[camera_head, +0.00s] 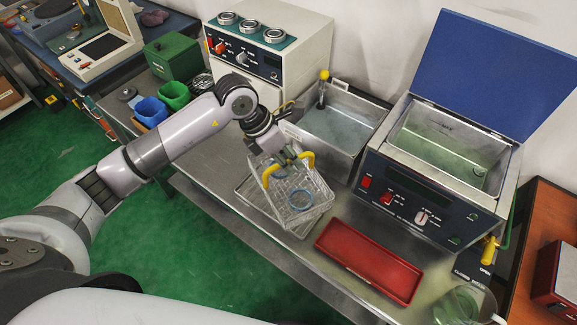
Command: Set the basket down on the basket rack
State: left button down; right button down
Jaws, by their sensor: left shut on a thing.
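The wire basket (312,208) has two yellow handle parts and holds blue-grey bearing rings (300,199). My left gripper (288,157) is shut on the basket at its handle, above the metal bench. The basket looks slightly tilted. A flat metal rack (247,192) shows partly under the basket, its left edge sticking out. The basket overlaps it in the picture, and I cannot tell whether they touch. My right gripper is not in view.
A red tray (368,260) lies right of the basket. Behind stand an open metal tank (340,132) and an ultrasonic cleaner (425,195) with its blue lid up. A glass beaker (462,306) is at the bottom right.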

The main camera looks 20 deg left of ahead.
aim_at(285, 174)
pick_arm(q)
jog(key=n, duration=0.1)
jog(key=w+a+n+t, duration=0.1)
jog(key=n, duration=0.1)
jog(key=w+n+t+y, duration=0.1)
jog(key=n, duration=0.1)
jog(key=shift+w+a+f, duration=0.1)
jog(key=shift+a+f, duration=0.05)
jog(key=shift+a, duration=0.25)
jog(key=shift+f+b, duration=0.9)
jog(key=shift+f, duration=0.6)
jog(key=shift+f+b, duration=1.1)
jog(key=shift+f, duration=0.4)
jog(key=c, duration=1.7)
grip_release()
jog(key=shift+o, duration=0.6)
jog(key=shift+f, duration=0.1)
